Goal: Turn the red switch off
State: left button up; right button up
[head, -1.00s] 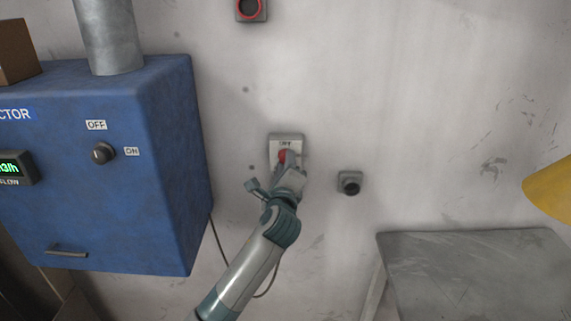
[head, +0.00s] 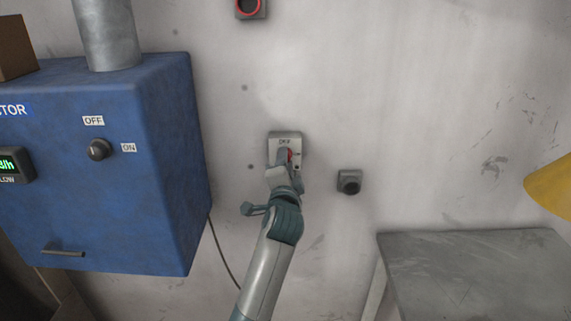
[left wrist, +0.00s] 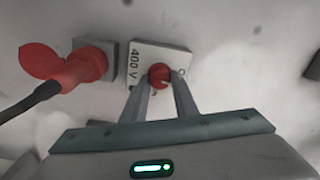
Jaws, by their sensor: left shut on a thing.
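The red switch (head: 289,155) is a round red knob on a light grey plate (head: 284,136) on the wall. In the left wrist view the red switch (left wrist: 159,75) sits between my two fingertips, on the plate (left wrist: 145,52) marked "400 V". My left gripper (head: 286,163) is at the wall plate and shut on the knob. Its fingers also show in the left wrist view (left wrist: 160,84), one on each side of the knob. The gripper hides part of the knob in the head view. My right gripper is not in view.
A blue cabinet (head: 120,200) with a black ON/OFF knob (head: 99,150) hangs to the left. A small dark socket (head: 349,182) is right of the plate. A grey table (head: 480,265) stands lower right. The left wrist view shows a red plug (left wrist: 75,68) beside the plate.

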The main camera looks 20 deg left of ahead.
pick_arm(q)
jog(key=shift+n, duration=0.8)
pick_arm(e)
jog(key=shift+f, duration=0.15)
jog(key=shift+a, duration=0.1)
pick_arm(q)
jog(key=o, duration=1.1)
jog(key=shift+c, duration=0.2)
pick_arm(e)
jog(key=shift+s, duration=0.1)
